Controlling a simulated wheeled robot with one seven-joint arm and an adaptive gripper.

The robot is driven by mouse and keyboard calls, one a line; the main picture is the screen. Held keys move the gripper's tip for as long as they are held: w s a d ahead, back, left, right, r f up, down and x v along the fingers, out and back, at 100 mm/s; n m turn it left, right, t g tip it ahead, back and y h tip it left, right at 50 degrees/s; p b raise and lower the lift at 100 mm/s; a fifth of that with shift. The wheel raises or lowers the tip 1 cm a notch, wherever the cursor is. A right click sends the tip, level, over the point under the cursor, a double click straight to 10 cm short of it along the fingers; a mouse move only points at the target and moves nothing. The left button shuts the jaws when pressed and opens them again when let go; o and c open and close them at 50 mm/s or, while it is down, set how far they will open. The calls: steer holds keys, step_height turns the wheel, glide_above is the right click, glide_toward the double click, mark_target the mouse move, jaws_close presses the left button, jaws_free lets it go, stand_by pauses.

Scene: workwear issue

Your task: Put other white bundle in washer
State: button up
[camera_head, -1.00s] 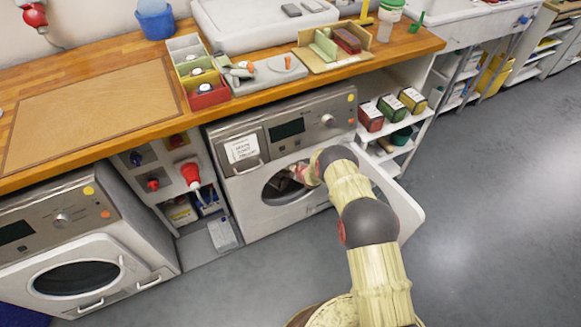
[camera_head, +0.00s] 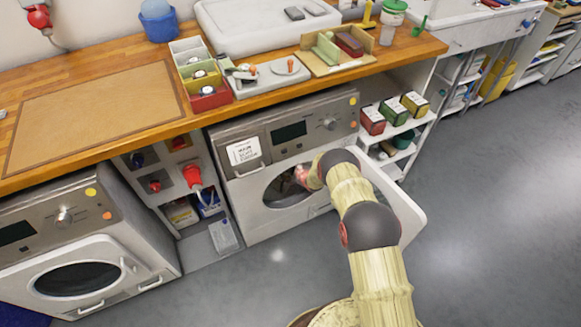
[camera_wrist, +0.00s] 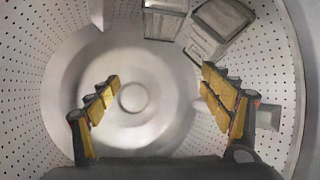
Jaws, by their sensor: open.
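A second washer (camera_head: 75,245) stands at the left with its door shut. A narrow shelf with red plugs (camera_head: 192,175) is between the machines. The wooden counter (camera_head: 90,115) is above. Shelves with small boxes (camera_head: 372,120) are at the right. The grey floor is clear.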

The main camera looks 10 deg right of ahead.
steer(key=v, duration=1.2)
steer(key=shift+w, duration=0.1)
steer(key=s+d+f+m+g+h, duration=0.2)
steer(key=s+d+f+m+g, duration=0.15)
steer(key=s+f, duration=0.5)
steer(key=s+d+r+m+g+h, duration=0.1)
steer(key=s+d+r+m+g, duration=0.2)
steer(key=s, duration=0.4)
steer(key=s+a+r+m+p, duration=0.1)
steer(key=s+r, duration=1)
steer(key=r, duration=1.1)
steer(key=s+a+r+m+t+p, duration=0.1)
steer(key=s+r+m+p, duration=0.2)
steer(key=s+r, duration=0.8)
steer(key=s+a+r+m+p, duration=0.1)
steer(key=s+r, duration=1)
steer(key=r, duration=2.3)
steer(key=shift+a+m+t+p, duration=0.2)
steer(key=shift+m+t+p, duration=0.25)
steer(key=shift+p, duration=0.65)
steer(key=shift+s, duration=0.1)
steer(key=shift+c, duration=0.6)
